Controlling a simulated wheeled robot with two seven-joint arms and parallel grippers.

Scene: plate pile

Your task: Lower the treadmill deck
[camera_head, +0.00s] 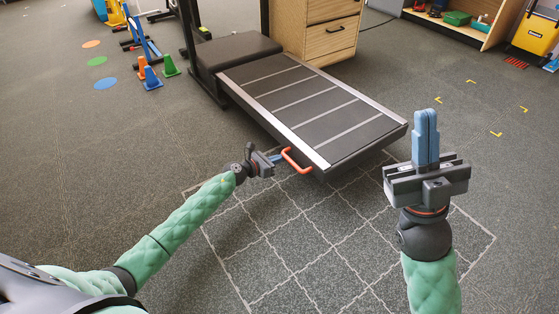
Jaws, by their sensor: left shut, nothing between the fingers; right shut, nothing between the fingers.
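The treadmill deck (322,112) is a dark slatted belt with pale side rails, running from the upper left to the lower right. Its near end stands raised above the floor. An orange handle (297,160) juts from the left side near that end. My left gripper (277,158) is shut and empty, with its blue fingertips close beside the handle. I cannot tell whether they touch it. My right gripper (425,135) is shut and empty, pointing up, to the right of the deck's near end.
A wooden drawer cabinet (330,38) stands behind the deck's right side. Orange and green cones (170,66) and coloured floor dots lie at the upper left. A shelf (470,28) and a yellow case (533,33) are at the upper right. The gridded floor mat (290,235) below the deck is clear.

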